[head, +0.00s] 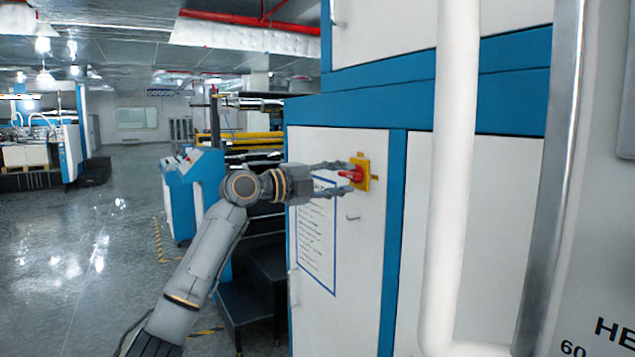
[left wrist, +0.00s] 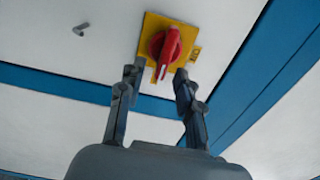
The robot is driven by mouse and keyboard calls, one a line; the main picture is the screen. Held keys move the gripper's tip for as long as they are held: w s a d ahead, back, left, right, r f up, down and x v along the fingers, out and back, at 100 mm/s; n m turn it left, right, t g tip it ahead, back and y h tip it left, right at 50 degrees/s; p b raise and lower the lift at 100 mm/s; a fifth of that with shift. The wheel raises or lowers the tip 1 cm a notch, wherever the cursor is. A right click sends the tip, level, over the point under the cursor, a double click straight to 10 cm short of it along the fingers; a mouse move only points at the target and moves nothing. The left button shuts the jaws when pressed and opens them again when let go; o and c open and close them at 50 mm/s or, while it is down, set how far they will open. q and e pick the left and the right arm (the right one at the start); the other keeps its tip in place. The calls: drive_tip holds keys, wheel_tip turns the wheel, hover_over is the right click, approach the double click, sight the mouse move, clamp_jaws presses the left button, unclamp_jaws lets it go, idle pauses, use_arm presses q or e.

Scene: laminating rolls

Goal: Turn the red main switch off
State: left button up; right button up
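The red main switch (head: 351,174) is a rotary knob on a yellow plate (head: 363,172) on the white cabinet door. In the left wrist view the red knob (left wrist: 167,46) has a white mark on its handle, which points down and slightly left. Its yellow plate (left wrist: 152,24) carries small lettering at the right. My left gripper (head: 346,179) reaches the switch from the left. Its fingers are spread, one above and one below the knob in the head view. In the left wrist view my left gripper (left wrist: 158,72) is open with the handle's end between the fingertips; contact cannot be told. My right gripper is out of view.
A blue-framed notice (head: 317,235) and a small latch (head: 352,217) are on the same door. A thick white pipe (head: 452,170) stands close at the right. Dark steps (head: 250,300) are behind my left arm. Open floor (head: 90,250) lies left.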

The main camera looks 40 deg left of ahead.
use_arm(q)
drive_tip(key=v, duration=1)
